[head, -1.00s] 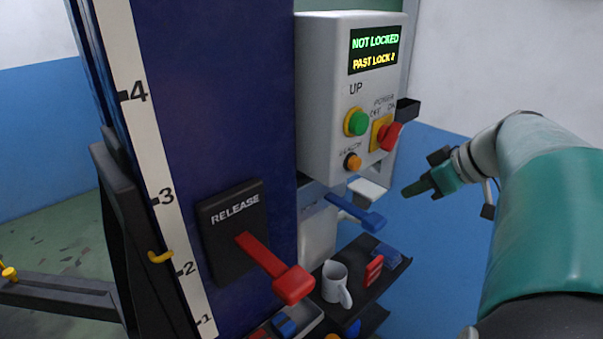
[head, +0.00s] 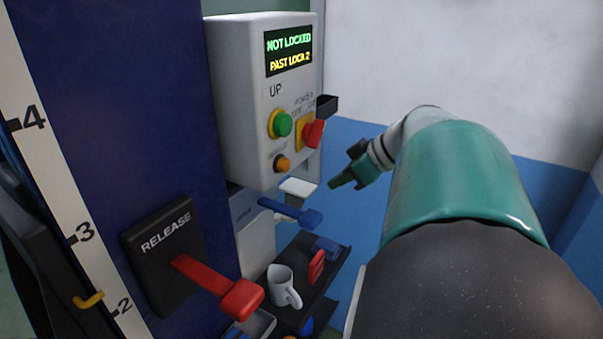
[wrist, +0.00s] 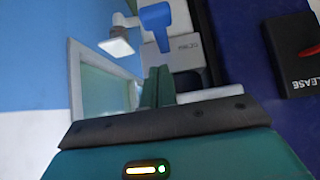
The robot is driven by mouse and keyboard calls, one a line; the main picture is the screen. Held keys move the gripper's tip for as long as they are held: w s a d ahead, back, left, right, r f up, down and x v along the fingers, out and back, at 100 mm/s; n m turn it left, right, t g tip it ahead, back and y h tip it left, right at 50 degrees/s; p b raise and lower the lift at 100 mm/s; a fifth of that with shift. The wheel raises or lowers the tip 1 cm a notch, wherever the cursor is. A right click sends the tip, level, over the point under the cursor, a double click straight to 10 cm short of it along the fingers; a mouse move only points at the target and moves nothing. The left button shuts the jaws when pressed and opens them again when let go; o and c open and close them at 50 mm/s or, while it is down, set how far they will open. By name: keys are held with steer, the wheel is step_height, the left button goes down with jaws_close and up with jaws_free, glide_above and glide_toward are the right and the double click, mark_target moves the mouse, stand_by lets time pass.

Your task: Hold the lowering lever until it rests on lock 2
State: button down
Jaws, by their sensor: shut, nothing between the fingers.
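The blue lever (head: 290,211) sticks out below the control box and also shows at the top of the wrist view (wrist: 155,16). A red lever (head: 222,287) sticks out of the black RELEASE plate (head: 160,232). My gripper (head: 338,182) is shut and empty, right of and slightly above the blue lever's end, apart from it in the picture. Its closed fingers (wrist: 160,85) point toward the blue lever in the wrist view. The display (head: 289,51) reads NOT LOCKED and PAST LOCK 2. A yellow hook (head: 88,300) sits just above mark 2 on the white scale (head: 62,200).
The control box (head: 245,100) carries a green button (head: 282,124), an orange button (head: 282,164) and a red power knob (head: 313,133). A white mug (head: 281,286) and small items stand on a dark shelf (head: 325,271) below. Open space lies before the blue wall.

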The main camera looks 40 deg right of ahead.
glide_above(307, 213)
steer(key=s, duration=0.3)
steer(key=f, duration=0.3)
steer(key=d+f, duration=0.1)
steer(key=f, duration=0.1)
steer(key=shift+w, duration=0.2)
step_height(307, 213, down, 3)
steer(key=shift+r, duration=0.15)
steer(key=shift+f, duration=0.65)
steer(key=shift+f, duration=0.1)
